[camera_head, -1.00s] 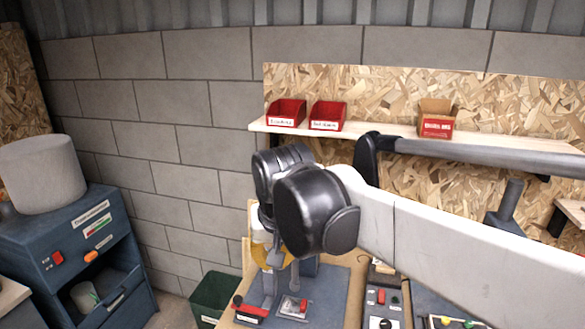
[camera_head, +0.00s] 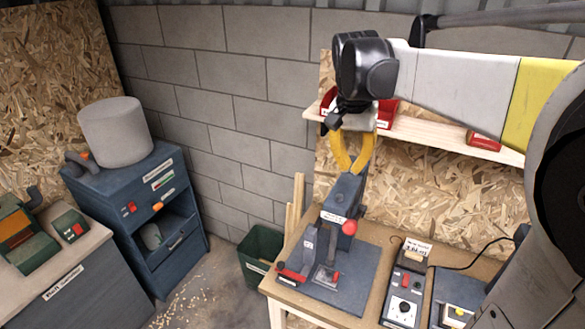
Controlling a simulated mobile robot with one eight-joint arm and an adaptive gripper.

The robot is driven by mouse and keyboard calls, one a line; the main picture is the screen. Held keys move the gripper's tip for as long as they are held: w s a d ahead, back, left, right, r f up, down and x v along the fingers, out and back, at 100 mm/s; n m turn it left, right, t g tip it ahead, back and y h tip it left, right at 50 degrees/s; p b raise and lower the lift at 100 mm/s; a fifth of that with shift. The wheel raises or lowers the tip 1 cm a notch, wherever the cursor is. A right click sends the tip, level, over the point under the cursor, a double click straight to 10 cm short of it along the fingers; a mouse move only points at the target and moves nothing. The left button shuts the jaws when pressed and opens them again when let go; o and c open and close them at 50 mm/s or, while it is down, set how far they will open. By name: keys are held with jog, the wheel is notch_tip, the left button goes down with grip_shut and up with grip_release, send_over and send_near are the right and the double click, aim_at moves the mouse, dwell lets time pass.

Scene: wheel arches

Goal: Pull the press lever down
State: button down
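The press (camera_head: 345,195) is a dark blue upright machine on a flat base at the left end of the wooden bench. A round red knob (camera_head: 350,227) shows on its near side, seemingly the end of the press lever; the lever's arm is foreshortened and hard to make out. My gripper (camera_head: 351,170), with yellow curved fingers, points down just above the press head in the picture. The fingers draw close at their tips, with a gap higher up, and nothing is seen between them. I cannot tell the depth between fingertips and press. The knob is apart from the fingers.
A control box (camera_head: 404,300) and another device (camera_head: 455,300) stand right of the press. A green bin (camera_head: 262,252) is on the floor left of the bench. A shelf (camera_head: 425,135) with red boxes is behind my arm. A blue cabinet (camera_head: 150,190) stands left.

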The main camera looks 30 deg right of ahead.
jog(key=shift+s+d+f+p, duration=0.1)
jog(key=shift+s+f+p, duration=0.2)
jog(key=shift+f, duration=1.95)
jog(key=shift+s+f+p, duration=0.1)
jog(key=shift+f+p, duration=0.35)
jog(key=shift+f, duration=1.85)
jog(key=shift+s+d+f+p, duration=0.1)
jog(key=shift+s+f+p, duration=0.2)
jog(key=shift+f, duration=1.95)
jog(key=shift+w, duration=0.1)
jog(key=shift+a, duration=0.1)
